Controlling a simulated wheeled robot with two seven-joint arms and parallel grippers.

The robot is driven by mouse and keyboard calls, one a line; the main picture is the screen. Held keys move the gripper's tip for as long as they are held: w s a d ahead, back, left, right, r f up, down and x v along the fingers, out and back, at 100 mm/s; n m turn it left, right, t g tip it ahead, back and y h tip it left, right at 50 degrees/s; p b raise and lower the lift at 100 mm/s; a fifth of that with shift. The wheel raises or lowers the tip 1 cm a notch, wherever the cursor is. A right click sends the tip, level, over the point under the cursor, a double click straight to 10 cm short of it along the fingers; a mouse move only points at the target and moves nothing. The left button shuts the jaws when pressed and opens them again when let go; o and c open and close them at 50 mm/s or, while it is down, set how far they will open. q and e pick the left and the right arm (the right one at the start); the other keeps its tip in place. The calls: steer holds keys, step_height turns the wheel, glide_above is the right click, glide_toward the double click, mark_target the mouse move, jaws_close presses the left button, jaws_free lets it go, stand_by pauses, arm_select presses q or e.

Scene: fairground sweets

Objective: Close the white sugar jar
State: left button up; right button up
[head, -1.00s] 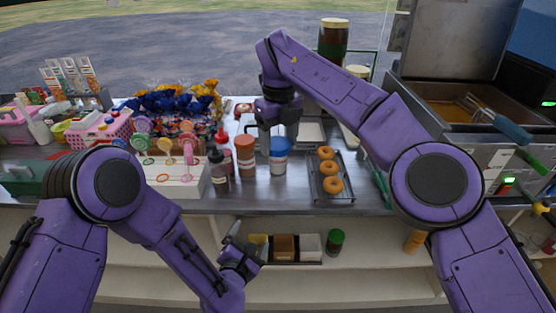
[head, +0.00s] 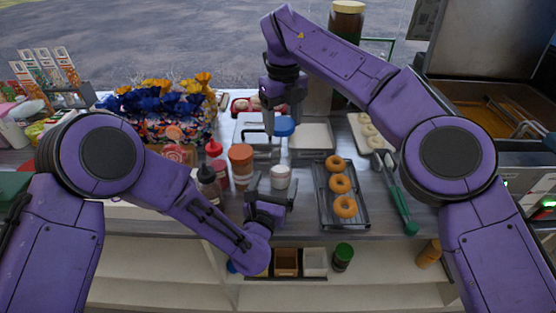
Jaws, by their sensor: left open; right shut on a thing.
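The white sugar jar (head: 281,177) stands upright on the metal counter, and its white top shows with no lid on it. Its blue lid (head: 284,127) is held in my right gripper (head: 284,115), which is shut on it and points down. The lid appears above and behind the jar, with a clear gap between them. My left gripper (head: 271,189) is open, low at the front of the jar, with a finger to each side of it. I cannot tell whether the fingers touch the jar.
An orange-lidded jar (head: 241,162), a red bottle (head: 215,155) and a dark bottle (head: 208,184) stand close left of the jar. A doughnut rack (head: 357,215) lies to the right, with green-handled tongs (head: 402,205) beside it. Wrapped sweets (head: 170,105) fill the back left.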

arm_select(q)
steer(key=shift+w+d, duration=0.15)
steer(key=shift+w, duration=0.2)
arm_select(e)
steer(key=shift+w+d, duration=0.1)
steer(key=shift+w, duration=0.2)
arm_select(q)
steer(key=shift+s+a+r, duration=0.15)
steer(key=shift+s+a, duration=0.05)
steer(key=shift+a, duration=0.05)
arm_select(e)
steer(key=shift+s+a+r, duration=0.15)
steer(key=shift+s+a, duration=0.05)
steer(key=shift+s, duration=0.05)
arm_select(q)
steer(key=shift+w, duration=0.25)
arm_select(e)
steer(key=shift+a, duration=0.1)
arm_select(q)
steer(key=x, duration=0.7)
steer(key=shift+d, duration=0.1)
arm_select(e)
steer(key=shift+w, duration=0.1)
arm_select(q)
steer(key=c, duration=1.5)
arm_select(e)
glide_above(282, 151)
steer(key=shift+f, duration=2.6)
steer(key=shift+f, duration=0.85)
